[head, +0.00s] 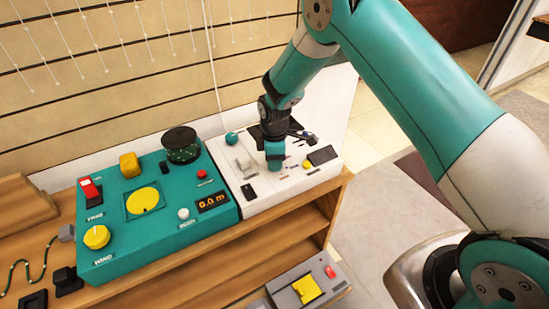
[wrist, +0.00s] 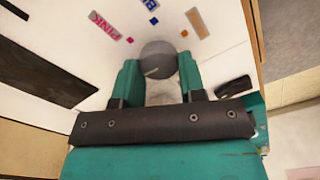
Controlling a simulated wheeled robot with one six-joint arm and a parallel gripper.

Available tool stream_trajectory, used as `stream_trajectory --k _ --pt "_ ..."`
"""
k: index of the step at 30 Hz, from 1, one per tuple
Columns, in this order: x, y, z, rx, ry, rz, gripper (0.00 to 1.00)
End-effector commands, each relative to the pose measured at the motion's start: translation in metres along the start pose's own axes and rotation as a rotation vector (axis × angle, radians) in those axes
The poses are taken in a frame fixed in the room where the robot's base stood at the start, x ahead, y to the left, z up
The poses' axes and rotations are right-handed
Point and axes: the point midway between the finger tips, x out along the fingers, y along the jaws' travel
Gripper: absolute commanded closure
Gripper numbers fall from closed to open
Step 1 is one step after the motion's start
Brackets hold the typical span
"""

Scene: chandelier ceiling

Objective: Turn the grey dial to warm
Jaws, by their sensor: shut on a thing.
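The grey dial (wrist: 158,58) is a round knob on a white panel, between the two teal fingers of my gripper (wrist: 157,76) in the wrist view. The fingers are shut on its sides. A thin pale line on the dial points toward the lower left of that view. Small coloured marks and labels ring it: a pink label (wrist: 104,25) reading PINK, a blue label partly cut off, and an orange label (wrist: 197,22) too small to read. In the head view my gripper (head: 275,162) points down at the white panel (head: 262,207) and hides the dial.
A teal console (head: 215,222) with a yellow knob (head: 96,237), dark round drum (head: 181,145) and 0.0 m display (head: 212,201) adjoins the panel at left. A teal ball (head: 231,138) and black switch (head: 249,191) are near my gripper. A grey box (head: 322,287) sits on the lower shelf.

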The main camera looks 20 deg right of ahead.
Motion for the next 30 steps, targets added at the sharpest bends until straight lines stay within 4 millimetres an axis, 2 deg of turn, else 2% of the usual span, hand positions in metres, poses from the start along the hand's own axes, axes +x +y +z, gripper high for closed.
stream_trajectory --k 9,23,24,26,27,30 --pt "-0.0007 0.0001 0.0005 -0.084 -0.001 0.001 0.86" --pt "-0.0007 0.0001 0.0005 -0.095 -0.001 0.002 0.86" --pt "-0.0007 0.0001 0.0004 -0.095 -0.001 0.002 0.53" --pt "-0.0006 0.0001 0.0004 -0.095 0.000 0.001 0.40" --pt "-0.0006 0.0000 0.0004 -0.095 0.000 0.001 0.37" --pt "-0.0004 -0.0001 0.0003 -0.094 0.000 0.001 0.37"
